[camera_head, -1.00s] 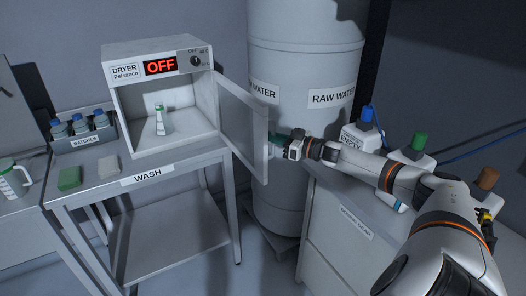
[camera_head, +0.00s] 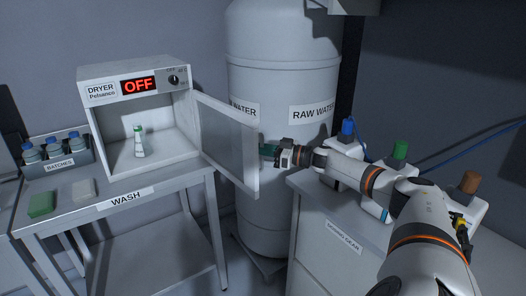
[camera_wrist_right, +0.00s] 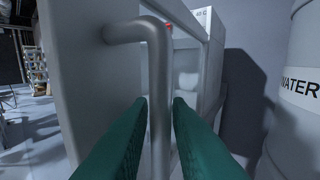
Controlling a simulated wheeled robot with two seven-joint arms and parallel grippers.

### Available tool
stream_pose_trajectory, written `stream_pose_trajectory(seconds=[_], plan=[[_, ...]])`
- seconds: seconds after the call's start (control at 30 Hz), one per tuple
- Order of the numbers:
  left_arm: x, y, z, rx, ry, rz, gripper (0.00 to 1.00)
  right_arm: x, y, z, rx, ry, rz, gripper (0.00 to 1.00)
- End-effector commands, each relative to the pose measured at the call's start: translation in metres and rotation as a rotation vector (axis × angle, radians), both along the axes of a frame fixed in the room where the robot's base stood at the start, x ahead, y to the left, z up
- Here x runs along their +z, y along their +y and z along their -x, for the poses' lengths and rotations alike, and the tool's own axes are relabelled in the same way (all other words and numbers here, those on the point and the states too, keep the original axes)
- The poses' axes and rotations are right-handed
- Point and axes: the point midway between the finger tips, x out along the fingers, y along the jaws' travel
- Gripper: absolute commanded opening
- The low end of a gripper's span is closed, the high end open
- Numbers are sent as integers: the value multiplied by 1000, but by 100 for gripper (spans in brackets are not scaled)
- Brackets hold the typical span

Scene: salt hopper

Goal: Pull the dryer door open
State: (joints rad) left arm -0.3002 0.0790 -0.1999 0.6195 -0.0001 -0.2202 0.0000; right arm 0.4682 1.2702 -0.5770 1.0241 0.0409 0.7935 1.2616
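The white dryer (camera_head: 135,77) stands on the wash table, its display reading OFF. Its door (camera_head: 256,165) is swung well open to the right, and the chamber shows. My right gripper (camera_head: 268,150) is at the outer face of the door, near its free edge. My left gripper is not in view.
A small green-capped bottle (camera_head: 139,142) stands inside the dryer. The raw water tank (camera_head: 285,75) is close behind the door. A counter with capped containers (camera_head: 397,160) is under my right arm. A batches rack (camera_head: 60,158) and a green sponge (camera_head: 40,205) are on the left.

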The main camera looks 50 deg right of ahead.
Motion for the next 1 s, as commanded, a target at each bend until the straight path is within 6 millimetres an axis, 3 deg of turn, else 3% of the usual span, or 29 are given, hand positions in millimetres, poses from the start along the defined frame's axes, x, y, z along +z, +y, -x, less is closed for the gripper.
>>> stream_pose_trajectory(seconds=[0.37, 0.8, 1.0], plan=[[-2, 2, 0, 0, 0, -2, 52, -4, -3, 6, 1, 6, 6, 17], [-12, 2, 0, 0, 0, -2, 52, -5, -21, 52, 4, 12, 5, 17], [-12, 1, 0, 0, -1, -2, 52, -3, -26, 63, 4, 7, 4, 17]])
